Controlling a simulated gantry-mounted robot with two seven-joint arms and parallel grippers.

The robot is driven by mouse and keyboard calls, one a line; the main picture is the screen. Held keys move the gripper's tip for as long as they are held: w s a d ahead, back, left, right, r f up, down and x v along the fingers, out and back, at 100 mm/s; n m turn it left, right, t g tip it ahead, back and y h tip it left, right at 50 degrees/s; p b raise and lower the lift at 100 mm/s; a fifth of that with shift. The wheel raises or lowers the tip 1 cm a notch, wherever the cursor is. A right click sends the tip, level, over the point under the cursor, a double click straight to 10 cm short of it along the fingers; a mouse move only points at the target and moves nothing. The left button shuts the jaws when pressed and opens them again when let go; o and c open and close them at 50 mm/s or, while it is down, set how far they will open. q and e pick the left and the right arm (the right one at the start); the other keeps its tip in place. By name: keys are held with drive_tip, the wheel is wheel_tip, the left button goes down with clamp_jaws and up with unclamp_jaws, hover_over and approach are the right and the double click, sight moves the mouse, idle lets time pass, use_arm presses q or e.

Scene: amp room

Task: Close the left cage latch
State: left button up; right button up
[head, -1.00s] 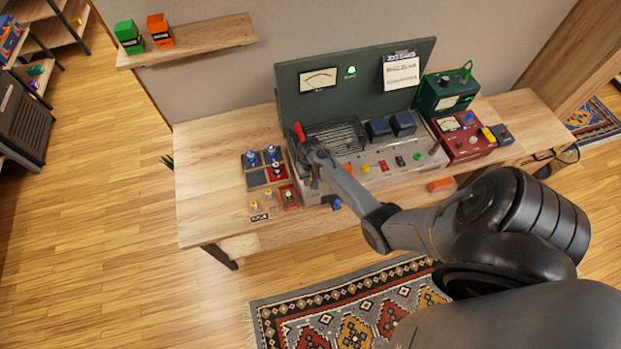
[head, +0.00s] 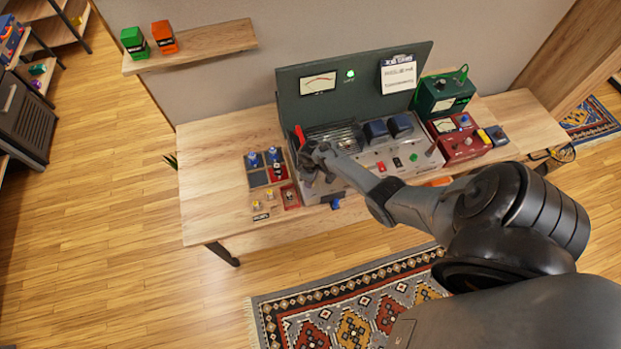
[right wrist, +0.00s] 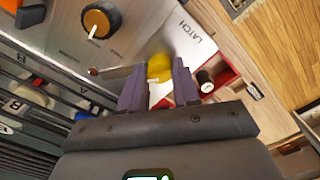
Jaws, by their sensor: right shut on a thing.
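The cage of dark bars (head: 338,133) sits on the amp chassis at the back of the bench, and its bars (right wrist: 45,80) also show at the left of the right wrist view. My right gripper (head: 316,180) is at the chassis's left end, in front of the cage. In the right wrist view its fingers (right wrist: 158,92) are on either side of a yellow knob (right wrist: 160,67), beside a white plate (right wrist: 187,38) lettered LATCH. The gripper hides the latch in the head view. A red upright piece (head: 299,133) stands at the cage's left. My left gripper is not in view.
A board with blue tubes and small parts (head: 256,178) lies just left of the gripper. A red meter box (head: 462,146) and a green box (head: 441,103) stand right of the chassis. The bench's left end (head: 208,165) is bare.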

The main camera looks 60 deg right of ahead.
drive_tip(key=n, duration=0.6)
drive_tip(key=shift+n, duration=0.8)
drive_tip(key=o, duration=1)
drive_tip(key=shift+r, duration=0.4)
wheel_tip(320, 180, up, 10)
drive_tip(key=p, duration=0.3)
drive_tip(key=shift+p, duration=0.3)
